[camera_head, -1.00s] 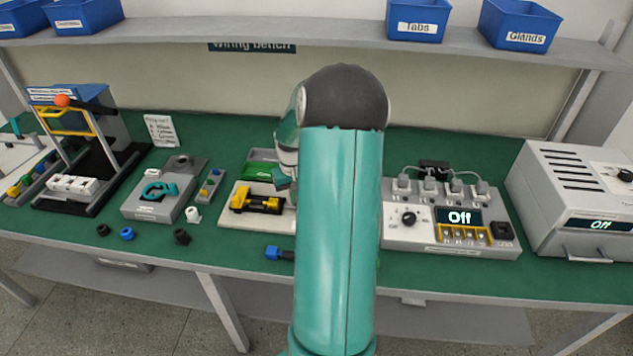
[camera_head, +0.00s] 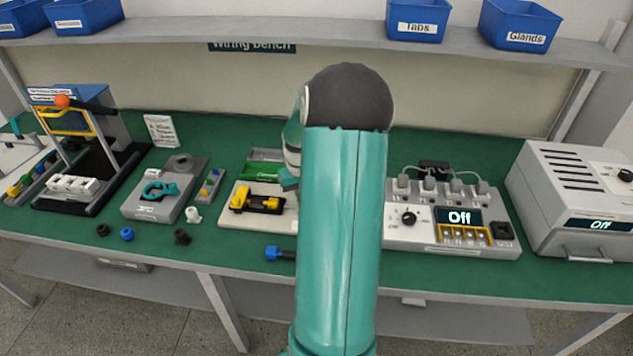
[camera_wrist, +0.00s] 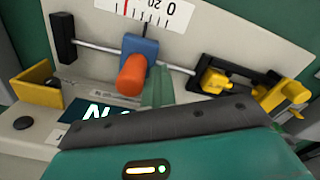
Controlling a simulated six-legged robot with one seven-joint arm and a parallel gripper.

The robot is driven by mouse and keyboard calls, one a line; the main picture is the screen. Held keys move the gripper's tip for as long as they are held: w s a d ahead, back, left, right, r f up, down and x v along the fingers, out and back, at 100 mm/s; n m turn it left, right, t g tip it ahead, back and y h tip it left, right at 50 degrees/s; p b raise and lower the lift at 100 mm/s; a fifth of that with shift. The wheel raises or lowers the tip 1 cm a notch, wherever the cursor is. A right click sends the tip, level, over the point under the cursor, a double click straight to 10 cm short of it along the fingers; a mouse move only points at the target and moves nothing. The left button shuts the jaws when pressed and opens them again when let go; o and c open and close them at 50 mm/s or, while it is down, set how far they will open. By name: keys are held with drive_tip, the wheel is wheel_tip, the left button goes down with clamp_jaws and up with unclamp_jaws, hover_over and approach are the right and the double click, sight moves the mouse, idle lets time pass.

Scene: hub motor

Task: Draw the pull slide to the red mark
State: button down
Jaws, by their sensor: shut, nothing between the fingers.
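The pull slide is a blue block (camera_wrist: 139,52) with an orange knob (camera_wrist: 132,76), on a thin metal rail in the wrist view. The red mark (camera_wrist: 125,8) is a line on the white scale (camera_wrist: 150,12) behind the rail, a little left of the block's top. My gripper (camera_wrist: 157,88) is shut and empty, just right of the orange knob; I cannot tell whether it touches. In the head view my arm hides the slide and my fingertips.
A black end post (camera_wrist: 63,38) holds the rail's left end. A yellow and black clamp (camera_wrist: 240,85) sits right of the slide. A yellow bracket (camera_wrist: 38,90) stands at left. In the head view a power panel (camera_head: 450,225) stands right of my arm.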

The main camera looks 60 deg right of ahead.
drive_tip(key=shift+s+d, duration=0.3)
drive_tip(key=shift+s, duration=0.4)
drive_tip(key=shift+s+d, duration=0.3)
drive_tip(key=shift+s, duration=0.35)
drive_tip(key=shift+w, duration=0.1)
drive_tip(key=shift+w+a, duration=0.35)
drive_tip(key=shift+w, duration=0.35)
wheel_tip(320, 180, up, 8)
idle(1.0)
idle(0.4)
